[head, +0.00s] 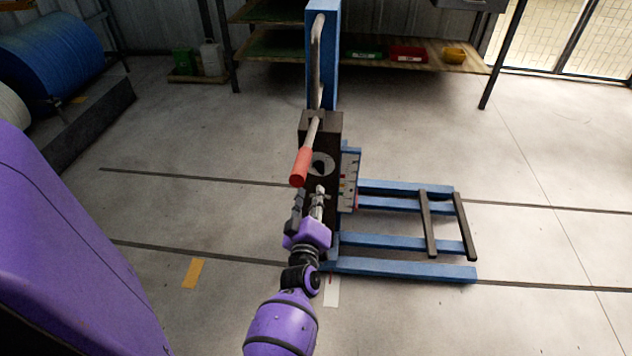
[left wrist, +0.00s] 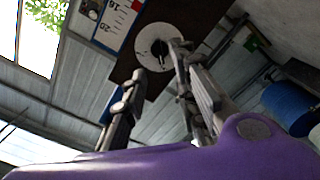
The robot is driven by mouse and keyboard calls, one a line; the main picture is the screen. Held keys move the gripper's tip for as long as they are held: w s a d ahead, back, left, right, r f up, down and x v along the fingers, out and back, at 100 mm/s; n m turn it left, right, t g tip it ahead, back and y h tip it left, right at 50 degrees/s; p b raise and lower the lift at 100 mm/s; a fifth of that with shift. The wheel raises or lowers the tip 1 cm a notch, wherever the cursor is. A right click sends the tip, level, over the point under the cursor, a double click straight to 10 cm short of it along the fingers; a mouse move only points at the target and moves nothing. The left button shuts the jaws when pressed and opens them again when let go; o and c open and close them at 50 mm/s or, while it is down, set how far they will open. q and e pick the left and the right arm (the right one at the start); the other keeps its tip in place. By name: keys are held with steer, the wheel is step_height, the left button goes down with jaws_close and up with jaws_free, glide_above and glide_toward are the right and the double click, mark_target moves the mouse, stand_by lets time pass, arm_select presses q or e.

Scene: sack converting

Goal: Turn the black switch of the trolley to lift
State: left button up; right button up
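The blue trolley (head: 405,270) stands on the floor in the middle of the head view, with a dark box (head: 334,124) on its mast. The black switch (head: 320,168) sits in a round grey dial on the box. The dial (left wrist: 146,40) also shows in the left wrist view, partly covered by a finger; I cannot read the switch's setting. My left gripper (head: 309,192) is just below the dial, fingers pointing up at it. In the left wrist view its fingers (left wrist: 157,62) are apart with nothing held; contact with the switch cannot be told. My right gripper is out of view.
A lever with a red grip (head: 301,166) hangs from the box, just above my left gripper. Blue fork legs with dark crossbars (head: 428,223) reach right. Floor around is clear.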

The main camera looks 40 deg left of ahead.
arm_select(q)
steer(key=v, duration=0.3)
stand_by(0.5)
